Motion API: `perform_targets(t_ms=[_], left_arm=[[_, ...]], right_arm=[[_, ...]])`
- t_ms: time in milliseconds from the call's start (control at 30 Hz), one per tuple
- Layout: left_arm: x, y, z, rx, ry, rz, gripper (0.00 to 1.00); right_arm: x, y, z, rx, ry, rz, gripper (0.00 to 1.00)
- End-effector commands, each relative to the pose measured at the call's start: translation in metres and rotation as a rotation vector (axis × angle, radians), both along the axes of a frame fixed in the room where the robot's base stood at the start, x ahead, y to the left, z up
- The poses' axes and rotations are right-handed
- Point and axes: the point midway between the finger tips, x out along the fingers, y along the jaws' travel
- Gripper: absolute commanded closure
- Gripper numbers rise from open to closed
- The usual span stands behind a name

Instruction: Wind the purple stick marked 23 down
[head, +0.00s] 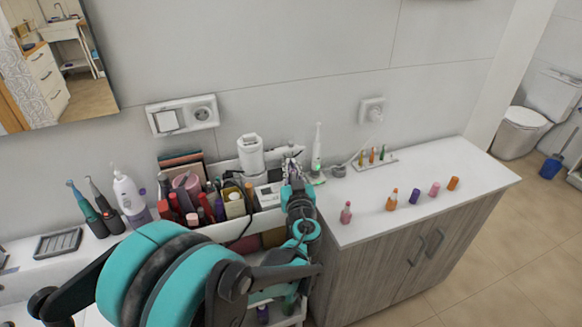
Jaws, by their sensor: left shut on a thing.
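My left gripper (293,168) is beyond the teal arm links, over the right end of the cosmetics cart (267,221). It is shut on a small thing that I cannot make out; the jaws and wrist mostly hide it. A small purple piece (414,191) stands on the white counter, between an orange stick (391,200) and a pink piece (434,188). I cannot tell whether it is a stick or a cap, and no number 23 is readable. My right gripper is not in view.
A pink stick (346,212) stands near the counter's front left; an orange piece (453,183) stands farther right. A small rack (376,161) holds several sticks by the wall. An electric toothbrush (317,150) stands near my gripper. The counter's right end (481,167) is clear.

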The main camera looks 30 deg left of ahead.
Motion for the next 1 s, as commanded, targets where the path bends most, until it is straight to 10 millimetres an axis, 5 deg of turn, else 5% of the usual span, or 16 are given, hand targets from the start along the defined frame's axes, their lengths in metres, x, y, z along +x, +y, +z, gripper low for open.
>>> perform_targets(t_ms=[33, 100, 567, 1000], left_arm=[[0.0, 0.0, 0.0, 0.0, 0.0, 0.0, 0.85], [0.0, 0.0, 0.0, 0.0, 0.0, 0.0, 0.68], [-0.006, -0.005, 0.0, 0.0, 0.0, -0.001, 0.68], [-0.076, -0.058, 0.0, 0.0, 0.0, -0.005, 0.68]], right_arm=[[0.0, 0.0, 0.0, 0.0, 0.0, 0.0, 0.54], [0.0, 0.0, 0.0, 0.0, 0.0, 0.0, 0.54], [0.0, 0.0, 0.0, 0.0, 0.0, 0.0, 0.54], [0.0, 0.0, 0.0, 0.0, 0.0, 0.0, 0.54]])
